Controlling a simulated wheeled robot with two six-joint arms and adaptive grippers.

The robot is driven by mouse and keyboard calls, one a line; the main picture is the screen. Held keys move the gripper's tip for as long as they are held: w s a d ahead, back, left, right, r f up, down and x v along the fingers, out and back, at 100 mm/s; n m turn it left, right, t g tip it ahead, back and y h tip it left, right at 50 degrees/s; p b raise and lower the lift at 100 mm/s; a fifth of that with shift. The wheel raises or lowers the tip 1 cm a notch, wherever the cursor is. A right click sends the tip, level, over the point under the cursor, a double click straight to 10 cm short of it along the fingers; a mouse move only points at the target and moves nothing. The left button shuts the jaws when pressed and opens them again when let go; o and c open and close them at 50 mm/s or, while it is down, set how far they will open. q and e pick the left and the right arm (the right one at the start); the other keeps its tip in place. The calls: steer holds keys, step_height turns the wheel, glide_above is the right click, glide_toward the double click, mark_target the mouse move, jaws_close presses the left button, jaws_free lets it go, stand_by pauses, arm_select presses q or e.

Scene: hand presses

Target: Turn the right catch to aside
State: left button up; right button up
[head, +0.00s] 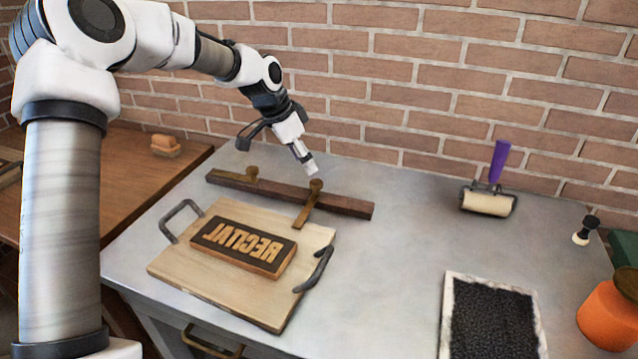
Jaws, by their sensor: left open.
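The right catch (307,207) is a brass lever with a round knob, mounted on a dark wooden bar (347,204). Its arm points from the bar toward the wooden board in front. The left catch (235,178) is a similar brass lever and lies along the bar. My left gripper (310,170) points down just above the right catch's knob and is open, with nothing seen between its fingers. I cannot tell whether its tips touch the knob. My right gripper is not in view.
A wooden board (185,273) with two dark handles carries a raised letter block (243,250) in front of the bar. A purple-handled roller (488,199), a black inked slab (492,322) and an orange jar (607,318) are at right. The grey table between is clear.

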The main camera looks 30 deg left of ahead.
mark_target(315, 182)
arm_select(q)
steer(key=x, duration=0.7)
steer(key=shift+s, duration=0.1)
jaws_close()
